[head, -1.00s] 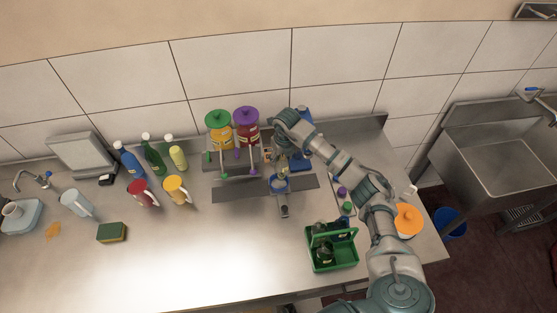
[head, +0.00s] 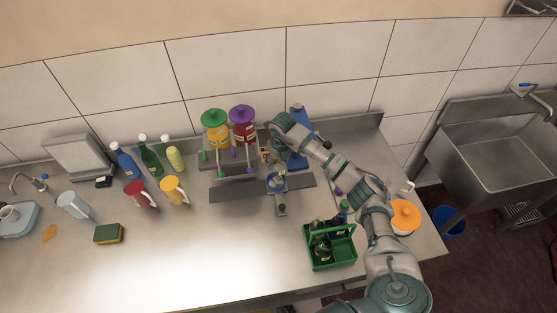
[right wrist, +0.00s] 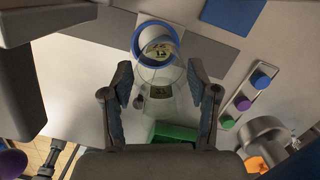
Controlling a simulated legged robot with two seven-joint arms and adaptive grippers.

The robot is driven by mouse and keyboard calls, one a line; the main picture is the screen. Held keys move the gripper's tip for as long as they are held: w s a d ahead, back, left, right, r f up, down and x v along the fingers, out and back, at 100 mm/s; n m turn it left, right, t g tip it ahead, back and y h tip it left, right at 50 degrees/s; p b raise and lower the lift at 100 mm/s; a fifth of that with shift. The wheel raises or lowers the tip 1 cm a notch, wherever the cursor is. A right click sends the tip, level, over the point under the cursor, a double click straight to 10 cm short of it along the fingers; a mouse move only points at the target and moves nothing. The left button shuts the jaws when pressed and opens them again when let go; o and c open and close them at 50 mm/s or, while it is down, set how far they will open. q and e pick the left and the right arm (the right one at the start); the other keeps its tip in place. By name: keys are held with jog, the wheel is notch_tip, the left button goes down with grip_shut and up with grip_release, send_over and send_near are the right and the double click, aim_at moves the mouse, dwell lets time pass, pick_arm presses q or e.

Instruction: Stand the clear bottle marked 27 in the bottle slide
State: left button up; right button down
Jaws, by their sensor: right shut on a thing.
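My right gripper (head: 278,164) is above the bottle slide, in front of the pumps. In the right wrist view its fingers (right wrist: 162,103) are shut on the clear bottle (right wrist: 159,108), one on each side. The bottle's small labels are too blurred to read surely. The bottle slide has a dark flat rail (head: 235,194) and a blue ring (head: 277,188); the ring also shows in the right wrist view (right wrist: 137,47). The bottle's far end overlaps the ring; I cannot tell whether it rests on the slide's base. My left gripper is not in view.
Yellow (head: 216,135) and red (head: 243,130) pump containers stand behind the slide. A green crate (head: 330,261) with dark bottles is at the front right. A cap strip (right wrist: 238,103) lies right of the slide.

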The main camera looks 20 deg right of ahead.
jog(key=shift+w+a+r, duration=0.1)
jog(key=shift+a+r, duration=0.05)
jog(key=shift+a, duration=0.85)
jog(key=shift+d, duration=0.75)
jog(key=shift+w+d, duration=0.1)
jog(key=shift+d, duration=0.25)
jog(key=shift+a, duration=0.15)
jog(key=shift+a+f, duration=0.2)
jog(key=shift+a, duration=0.3)
jog(key=shift+a+f+b, duration=0.55)
jog(key=shift+b, duration=0.05)
jog(key=shift+d+f, duration=0.15)
jog(key=shift+d, duration=0.1)
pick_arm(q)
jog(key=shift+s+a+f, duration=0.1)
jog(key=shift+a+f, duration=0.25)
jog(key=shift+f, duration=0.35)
pick_arm(e)
jog(key=shift+d+f, duration=0.15)
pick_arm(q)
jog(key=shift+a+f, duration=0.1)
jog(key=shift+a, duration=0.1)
